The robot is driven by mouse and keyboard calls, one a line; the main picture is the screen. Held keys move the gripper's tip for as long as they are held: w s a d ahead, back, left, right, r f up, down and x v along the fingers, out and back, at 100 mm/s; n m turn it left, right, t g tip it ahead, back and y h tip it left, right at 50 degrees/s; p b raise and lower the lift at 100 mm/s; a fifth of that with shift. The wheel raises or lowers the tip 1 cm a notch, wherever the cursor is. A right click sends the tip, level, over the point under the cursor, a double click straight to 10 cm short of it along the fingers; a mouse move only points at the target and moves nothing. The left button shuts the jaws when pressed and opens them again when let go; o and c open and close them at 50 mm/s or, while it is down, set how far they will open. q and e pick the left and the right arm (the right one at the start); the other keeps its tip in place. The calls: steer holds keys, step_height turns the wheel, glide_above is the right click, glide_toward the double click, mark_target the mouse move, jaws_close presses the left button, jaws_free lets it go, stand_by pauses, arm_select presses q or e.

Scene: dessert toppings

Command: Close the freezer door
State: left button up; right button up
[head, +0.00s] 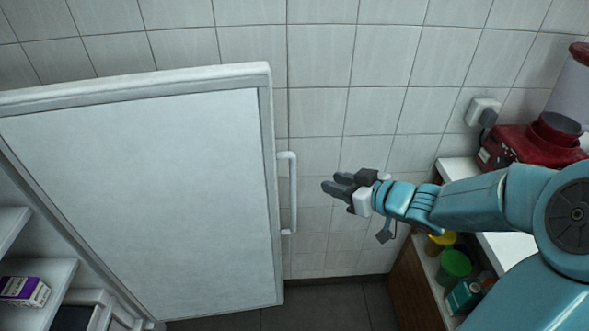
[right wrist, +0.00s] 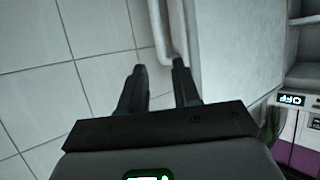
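The freezer door (head: 150,190) stands open in the head view, its pale inner panel facing me, filling the left half. Its white bar handle (head: 291,195) is on the right edge. My right gripper (head: 328,187) is just right of the handle, fingers pointing left towards it, with a visible gap. In the right wrist view my right gripper (right wrist: 158,72) has its two dark fingers apart with nothing between their tips. The handle (right wrist: 163,30) runs past the fingertips there, beside the door (right wrist: 235,50). No contact is visible. My left gripper is not in view.
Shelves at the lower left hold a purple-and-white box (head: 25,290). At right, a counter holds a red machine (head: 530,148), with a yellow container (head: 440,243) and green container (head: 455,264) lower down. A tiled wall (head: 345,70) stands behind the door.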

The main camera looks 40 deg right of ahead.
mark_target(295, 172)
steer(key=b+x, duration=0.1)
steer(key=x, duration=0.7)
steer(key=b+x, duration=0.1)
steer(key=x, duration=0.7)
steer(key=shift+d+f, duration=0.2)
steer(key=shift+c, duration=0.3)
jaws_close()
